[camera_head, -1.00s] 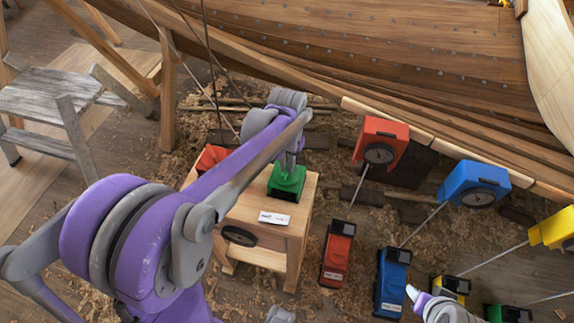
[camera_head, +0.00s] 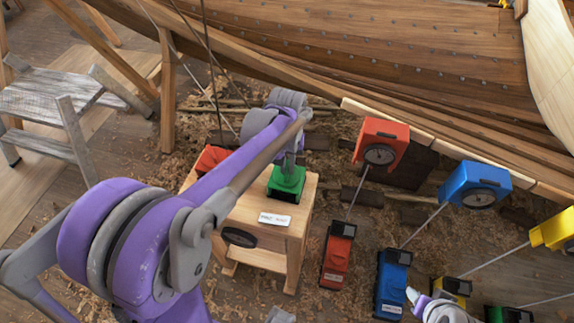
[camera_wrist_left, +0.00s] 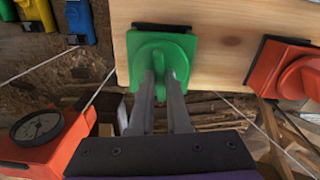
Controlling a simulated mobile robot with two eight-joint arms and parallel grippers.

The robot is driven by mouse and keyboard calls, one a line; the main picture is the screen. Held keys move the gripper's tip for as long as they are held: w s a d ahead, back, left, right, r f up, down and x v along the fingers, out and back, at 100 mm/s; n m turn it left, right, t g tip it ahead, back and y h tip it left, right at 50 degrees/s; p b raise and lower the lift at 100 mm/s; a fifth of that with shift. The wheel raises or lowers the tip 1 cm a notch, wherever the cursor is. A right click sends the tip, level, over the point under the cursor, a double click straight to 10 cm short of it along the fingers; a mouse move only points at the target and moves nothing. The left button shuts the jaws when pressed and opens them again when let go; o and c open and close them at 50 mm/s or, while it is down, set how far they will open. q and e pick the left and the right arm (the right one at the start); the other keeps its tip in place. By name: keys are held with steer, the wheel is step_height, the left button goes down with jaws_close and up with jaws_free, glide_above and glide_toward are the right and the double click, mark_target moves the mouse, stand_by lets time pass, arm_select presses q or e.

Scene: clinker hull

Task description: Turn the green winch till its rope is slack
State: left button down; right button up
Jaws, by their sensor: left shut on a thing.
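The green winch (camera_head: 285,184) sits on top of a wooden stand (camera_head: 262,208), with a dark plate at its edge. My left gripper (camera_wrist_left: 162,78) comes down on it from above and is shut on its green raised part (camera_wrist_left: 162,52). My arm hides some of this in the head view. I cannot make out a rope on this winch or how tight one is. Another green unit (camera_head: 507,315) lies at the bottom right, partly cut off. A grey and purple part of my right arm (camera_head: 440,308) shows at the bottom edge; its fingers are not clear.
A red unit (camera_head: 211,158) shares the stand. Red (camera_head: 336,255) and blue (camera_head: 392,283) units lie on the floor, with taut-looking lines to red (camera_head: 385,132) and blue (camera_head: 473,179) gauge boxes. The plank hull (camera_head: 400,50) fills the back. A step stool (camera_head: 60,100) stands left.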

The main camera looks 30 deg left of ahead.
arm_select(q)
steer(key=c, duration=0.9)
jaws_free()
steer(key=shift+r, duration=0.15)
step_height(320, 180, up, 11)
steer(key=shift+f+p, duration=0.2)
steer(key=shift+p, duration=0.2)
